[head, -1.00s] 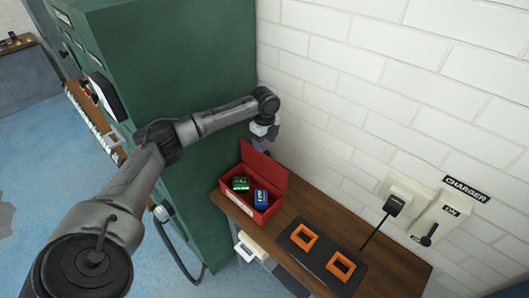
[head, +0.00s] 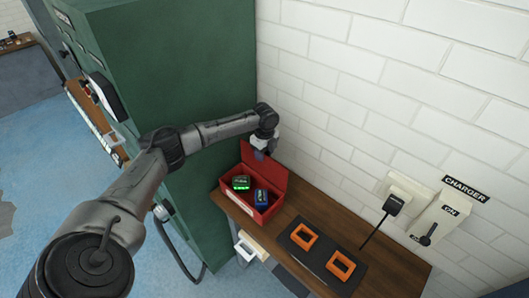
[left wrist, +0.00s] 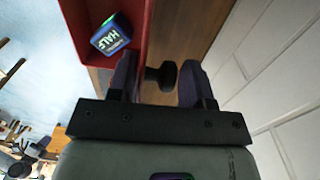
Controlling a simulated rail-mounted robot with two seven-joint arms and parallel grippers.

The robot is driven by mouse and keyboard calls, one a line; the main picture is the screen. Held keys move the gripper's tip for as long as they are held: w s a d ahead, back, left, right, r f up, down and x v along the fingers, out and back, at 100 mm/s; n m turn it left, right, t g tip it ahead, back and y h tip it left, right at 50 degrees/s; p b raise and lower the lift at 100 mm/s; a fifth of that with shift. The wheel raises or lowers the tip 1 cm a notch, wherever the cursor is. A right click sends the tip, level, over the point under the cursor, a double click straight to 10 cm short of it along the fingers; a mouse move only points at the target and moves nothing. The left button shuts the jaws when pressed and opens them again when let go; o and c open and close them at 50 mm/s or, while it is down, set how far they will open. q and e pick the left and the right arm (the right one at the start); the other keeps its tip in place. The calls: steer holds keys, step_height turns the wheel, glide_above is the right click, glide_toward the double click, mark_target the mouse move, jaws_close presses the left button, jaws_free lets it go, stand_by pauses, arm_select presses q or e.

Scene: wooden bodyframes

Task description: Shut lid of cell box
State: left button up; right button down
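The red cell box (head: 263,213) stands on the wooden bench with its lid (head: 268,172) raised on the wall side. A green-lit cell (head: 241,183) and a blue cell (head: 262,196) lie inside. My left gripper (head: 261,154) is behind the upper edge of the raised lid, near the wall. In the left wrist view the gripper (left wrist: 160,85) is open, with a dark knob (left wrist: 162,75) showing between its fingers. Whether they touch it I cannot tell. The blue cell, marked HALF (left wrist: 110,36), shows beside the red wall. My right gripper is not in view.
A green cabinet (head: 190,80) stands left of the bench, close to my left arm. A white brick wall (head: 340,95) limits room behind the box. A black plate with two orange frames (head: 304,236) and a charger switch (head: 428,236) are to the right.

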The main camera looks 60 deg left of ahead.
arm_select(q)
jaws_close()
